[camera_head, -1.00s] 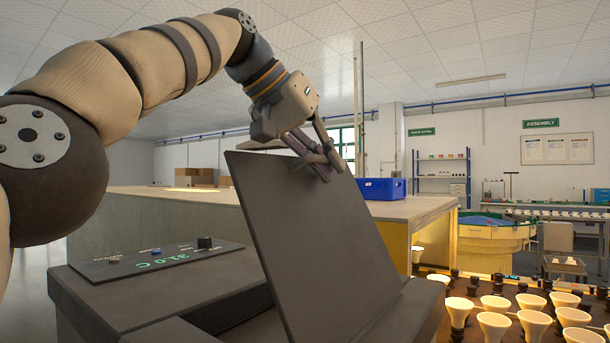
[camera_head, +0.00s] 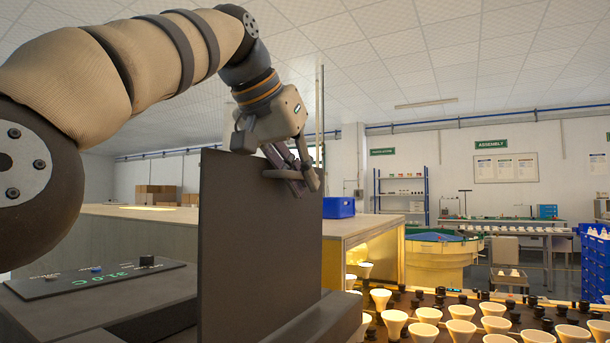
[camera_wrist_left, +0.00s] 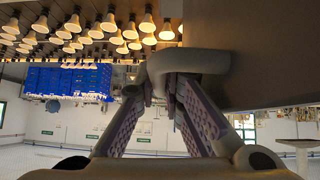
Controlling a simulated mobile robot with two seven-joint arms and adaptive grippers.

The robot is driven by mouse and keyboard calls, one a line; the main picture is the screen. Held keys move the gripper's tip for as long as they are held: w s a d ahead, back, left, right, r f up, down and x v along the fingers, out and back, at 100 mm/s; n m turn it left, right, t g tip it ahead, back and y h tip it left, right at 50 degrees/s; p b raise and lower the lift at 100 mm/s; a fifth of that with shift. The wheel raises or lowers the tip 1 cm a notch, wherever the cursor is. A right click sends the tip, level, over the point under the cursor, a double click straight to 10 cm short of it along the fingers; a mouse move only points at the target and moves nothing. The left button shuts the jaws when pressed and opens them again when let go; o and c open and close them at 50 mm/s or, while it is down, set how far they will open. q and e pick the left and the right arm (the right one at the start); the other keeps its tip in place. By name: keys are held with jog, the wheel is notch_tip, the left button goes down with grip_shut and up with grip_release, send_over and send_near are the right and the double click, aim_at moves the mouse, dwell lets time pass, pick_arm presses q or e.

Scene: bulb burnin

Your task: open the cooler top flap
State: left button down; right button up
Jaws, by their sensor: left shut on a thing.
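The cooler's top flap (camera_head: 255,245) is a flat dark grey panel standing nearly upright on the grey cooler body (camera_head: 60,318). My left gripper (camera_head: 292,180) is at the flap's upper right edge, shut on its handle. In the left wrist view the rounded grey handle (camera_wrist_left: 190,62) lies between the fingertips of the left gripper (camera_wrist_left: 163,88), and the flap (camera_wrist_left: 260,50) fills the upper right. The cooler's opening is mostly hidden behind the flap. My right gripper is in neither view.
A control panel (camera_head: 95,277) with a green readout is on the cooler's left. Behind is a bench (camera_head: 225,222) with a blue bin (camera_head: 338,207). Several white bulbs (camera_head: 425,315) stand in rows at the lower right. Stacked blue crates (camera_head: 593,265) are at the right edge.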

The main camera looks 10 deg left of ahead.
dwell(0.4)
pick_arm(q)
jog(key=c, duration=2)
grip_release()
jog(key=shift+o, duration=0.2)
jog(key=shift+r, duration=0.1)
